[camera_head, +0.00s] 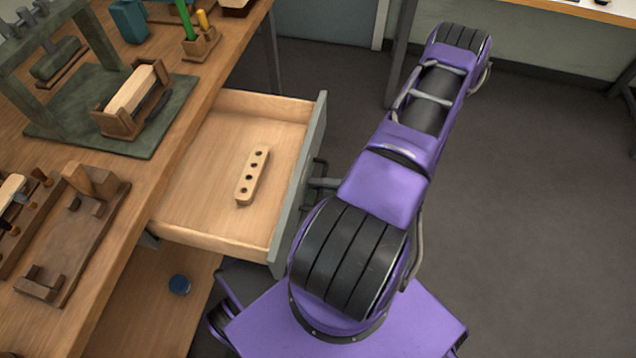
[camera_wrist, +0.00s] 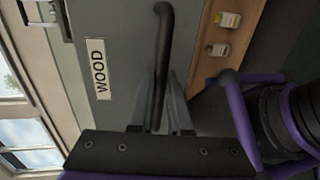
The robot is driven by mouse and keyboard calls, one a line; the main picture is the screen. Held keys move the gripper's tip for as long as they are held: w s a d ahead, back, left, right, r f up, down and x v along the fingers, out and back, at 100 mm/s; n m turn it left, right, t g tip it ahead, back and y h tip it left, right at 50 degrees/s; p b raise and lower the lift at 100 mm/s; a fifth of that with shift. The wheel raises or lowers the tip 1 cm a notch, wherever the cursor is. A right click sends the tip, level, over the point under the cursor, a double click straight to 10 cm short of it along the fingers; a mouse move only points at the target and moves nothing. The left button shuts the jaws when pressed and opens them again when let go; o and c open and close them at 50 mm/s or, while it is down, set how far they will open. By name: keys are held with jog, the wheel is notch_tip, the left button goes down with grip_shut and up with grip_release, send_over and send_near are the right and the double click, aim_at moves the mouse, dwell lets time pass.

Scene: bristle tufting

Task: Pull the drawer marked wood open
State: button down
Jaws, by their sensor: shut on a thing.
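The drawer marked wood (camera_head: 195,200) stands pulled out from the bench, with its pale wooden inside showing. Its grey-green front faces right. In the wrist view the front carries a WOOD label (camera_wrist: 99,69) and a dark bar handle (camera_wrist: 166,40). My gripper (camera_wrist: 160,108) is shut on this handle, with a finger on either side of the bar. In the head view my gripper (camera_head: 322,183) meets the outer side of the drawer front, partly hidden by my arm. A pale wooden block with several holes (camera_head: 252,175) lies in the drawer.
The wooden bench (camera_head: 185,125) runs along the left, bearing a green stand, a brush block in a holder and wooden fixtures. Grey floor (camera_head: 530,200) is clear at right.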

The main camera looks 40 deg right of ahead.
jog(key=c, duration=1.2)
grip_release()
jog(key=shift+o, duration=0.2)
jog(key=v, duration=1.7)
jog(key=shift+s+d, duration=0.15)
